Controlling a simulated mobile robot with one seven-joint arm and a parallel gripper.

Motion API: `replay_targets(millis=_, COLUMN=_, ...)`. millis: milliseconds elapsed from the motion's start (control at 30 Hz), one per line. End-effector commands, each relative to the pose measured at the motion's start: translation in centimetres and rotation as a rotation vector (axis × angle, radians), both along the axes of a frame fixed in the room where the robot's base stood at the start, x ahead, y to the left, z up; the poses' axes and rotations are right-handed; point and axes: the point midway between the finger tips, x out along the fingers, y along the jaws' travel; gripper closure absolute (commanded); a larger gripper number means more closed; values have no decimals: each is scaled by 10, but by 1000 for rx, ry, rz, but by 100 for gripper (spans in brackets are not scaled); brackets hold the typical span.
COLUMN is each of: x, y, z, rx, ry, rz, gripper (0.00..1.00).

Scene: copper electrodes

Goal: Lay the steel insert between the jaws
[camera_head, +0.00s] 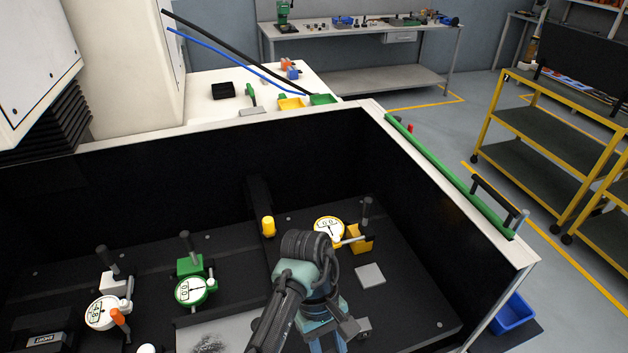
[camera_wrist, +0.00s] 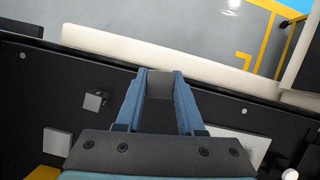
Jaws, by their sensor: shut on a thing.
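My gripper (camera_wrist: 160,76) is shut on a small grey block, which looks like the steel insert (camera_wrist: 160,86), held between the blue fingertips in the wrist view. In the head view my gripper (camera_head: 325,330) is low over the black work area, and the arm hides the held piece. A flat light-grey square plate (camera_head: 370,275) lies on the black floor right of my arm; it also shows at lower left in the wrist view (camera_wrist: 57,142). A small grey block with a raised part (camera_wrist: 95,102) stands near that plate. I cannot tell which parts are the jaws.
Dial gauges on stands, white (camera_head: 103,312), green (camera_head: 194,290) and yellow (camera_head: 328,230), stand on the floor. A yellow cylinder (camera_head: 268,227) stands behind my arm. A large pale plate (camera_head: 205,330) lies left of it. High black walls with a pale rim (camera_head: 460,195) enclose the area.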

Motion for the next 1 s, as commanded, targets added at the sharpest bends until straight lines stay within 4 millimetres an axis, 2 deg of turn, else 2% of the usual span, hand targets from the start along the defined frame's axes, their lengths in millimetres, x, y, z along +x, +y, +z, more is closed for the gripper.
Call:
replay_targets(millis=133, x=-22, y=14, z=-13, rx=0, ry=0, rz=-252, gripper=100)
replay_targets(millis=333, x=-40, y=27, z=-23, rx=-3, ry=-2, rz=-440, gripper=100)
replay_targets(millis=533, x=-44, y=28, z=-26, rx=-7, ry=-5, rz=-490, gripper=100)
replay_targets(millis=1000, x=-44, y=31, z=-25, rx=-3, ry=-2, rz=-479, gripper=100)
